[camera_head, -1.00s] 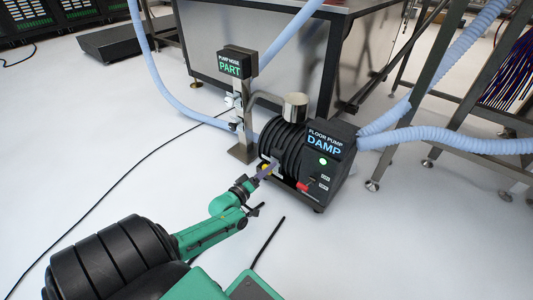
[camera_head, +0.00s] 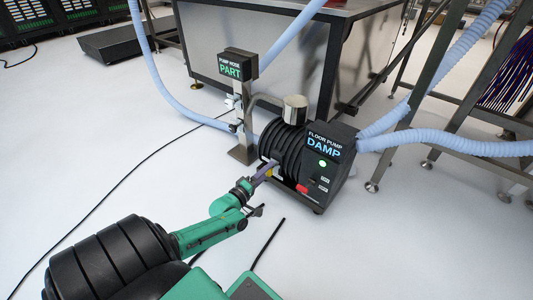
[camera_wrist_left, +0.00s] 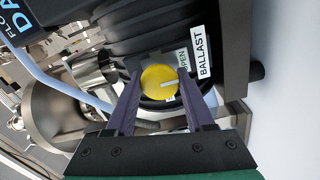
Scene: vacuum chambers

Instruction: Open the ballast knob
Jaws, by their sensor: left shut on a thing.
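The yellow ballast knob (camera_wrist_left: 159,82) sits between the two purple fingers of my left gripper (camera_wrist_left: 165,90) in the left wrist view. The fingers are shut on its sides. In the head view, my left gripper (camera_head: 268,171) reaches the near side of the black floor pump (camera_head: 290,145). Only a bit of the knob shows there. The pump display reads DAMP, with a green light lit. My right gripper is not in view.
A post with a sign (camera_head: 238,66) reading PUMP MODE PART stands behind the pump. Pale blue hoses (camera_head: 450,141) run to the right and upward. A metal bench (camera_head: 270,75) stands behind. A red switch (camera_head: 302,188) is on the pump's front.

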